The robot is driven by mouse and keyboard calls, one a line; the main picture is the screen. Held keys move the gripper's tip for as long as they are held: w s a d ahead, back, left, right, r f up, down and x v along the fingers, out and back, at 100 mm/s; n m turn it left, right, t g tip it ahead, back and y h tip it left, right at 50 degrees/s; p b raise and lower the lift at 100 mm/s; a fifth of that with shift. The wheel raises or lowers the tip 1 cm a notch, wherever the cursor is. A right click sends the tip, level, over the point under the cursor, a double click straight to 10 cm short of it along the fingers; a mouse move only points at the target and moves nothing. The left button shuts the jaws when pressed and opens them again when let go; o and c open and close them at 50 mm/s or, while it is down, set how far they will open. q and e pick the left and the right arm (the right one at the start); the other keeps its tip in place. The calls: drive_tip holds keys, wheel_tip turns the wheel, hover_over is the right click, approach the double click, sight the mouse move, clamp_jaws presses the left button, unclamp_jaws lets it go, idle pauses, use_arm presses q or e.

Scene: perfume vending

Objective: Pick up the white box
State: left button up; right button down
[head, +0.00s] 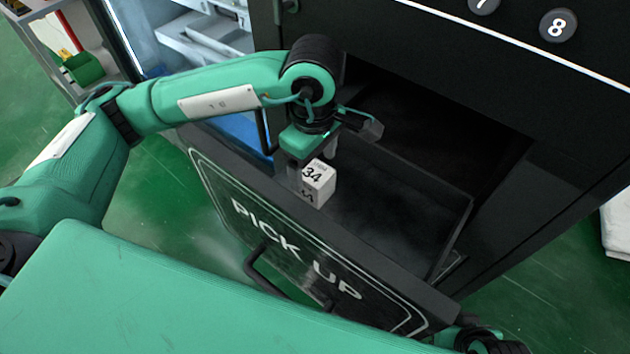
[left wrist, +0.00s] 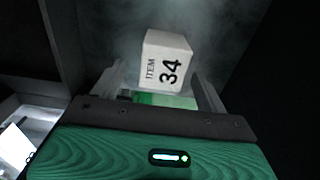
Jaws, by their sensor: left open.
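My left gripper (head: 311,164) is open just above the box and reaches down into the drawer. In the left wrist view, the box (left wrist: 166,62) shows "ITEM 34" on one face and appears between the two grey fingers (left wrist: 160,88), toward their tips. I see no clear grip on it. The box's far sides are hidden.
The drawer front, marked "PICK UP" with a handle (head: 262,268), stands out from the black machine (head: 560,150). The drawer floor right of the box looks empty. A shelf with a green bin (head: 84,68) is at the upper left.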

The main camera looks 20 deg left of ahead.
sight(315, 172)
use_arm(q)
drive_tip(key=f, duration=0.5)
drive_tip(key=shift+s+d+f, duration=0.15)
drive_tip(key=shift+s, duration=0.05)
drive_tip(key=c, duration=1)
drive_tip(key=shift+c, duration=0.2)
